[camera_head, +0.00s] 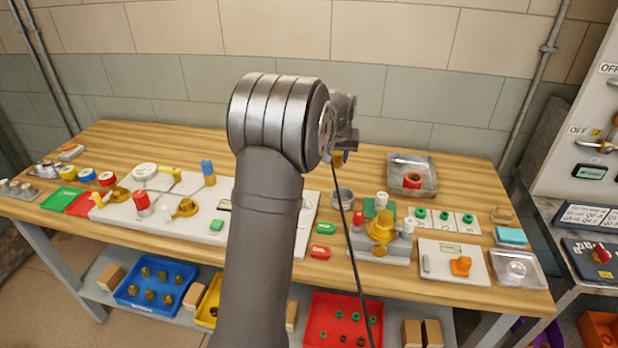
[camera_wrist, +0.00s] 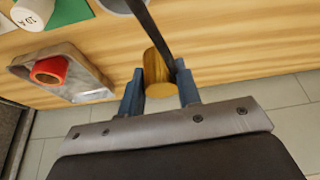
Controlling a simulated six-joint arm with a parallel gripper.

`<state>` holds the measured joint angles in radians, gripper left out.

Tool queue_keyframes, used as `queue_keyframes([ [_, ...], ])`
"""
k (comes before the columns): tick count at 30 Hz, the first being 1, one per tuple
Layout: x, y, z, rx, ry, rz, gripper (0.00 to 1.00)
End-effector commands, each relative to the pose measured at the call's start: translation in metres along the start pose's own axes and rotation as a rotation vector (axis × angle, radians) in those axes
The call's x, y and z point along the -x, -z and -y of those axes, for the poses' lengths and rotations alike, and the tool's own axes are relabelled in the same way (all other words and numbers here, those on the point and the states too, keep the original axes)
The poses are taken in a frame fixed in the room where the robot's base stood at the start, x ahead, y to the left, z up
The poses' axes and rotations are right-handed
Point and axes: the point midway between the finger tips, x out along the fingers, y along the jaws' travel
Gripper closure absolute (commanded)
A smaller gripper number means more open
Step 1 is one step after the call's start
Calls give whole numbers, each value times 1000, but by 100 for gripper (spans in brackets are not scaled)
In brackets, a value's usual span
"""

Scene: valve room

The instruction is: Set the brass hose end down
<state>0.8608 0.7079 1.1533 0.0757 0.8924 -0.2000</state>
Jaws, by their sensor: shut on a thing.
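The brass hose end (camera_wrist: 157,76) is a short golden cylinder between the two blue fingers of my gripper (camera_wrist: 160,94) in the wrist view. The fingers are shut on it. In the head view a small brass part (camera_head: 338,159) shows just below the wrist, above the back of the wooden bench (camera_head: 470,193). My arm hides most of the gripper there. Whether the hose end touches the bench cannot be told.
A metal tray (camera_head: 428,164) with a red ring (camera_head: 412,182) lies right of the gripper. A grey cup (camera_head: 343,200) and a brass valve fixture (camera_head: 381,228) stand nearer the front. A thin black cable (camera_head: 349,240) hangs beside my arm. Bare wood lies around the tray.

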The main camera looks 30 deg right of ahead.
Motion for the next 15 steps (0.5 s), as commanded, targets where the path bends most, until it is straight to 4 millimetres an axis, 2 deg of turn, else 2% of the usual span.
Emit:
queue_keyframes([
  [9, -54, 17, 62, 4, 1, 2, 92],
  [15, -76, 25, 87, 1, 0, 0, 92],
])
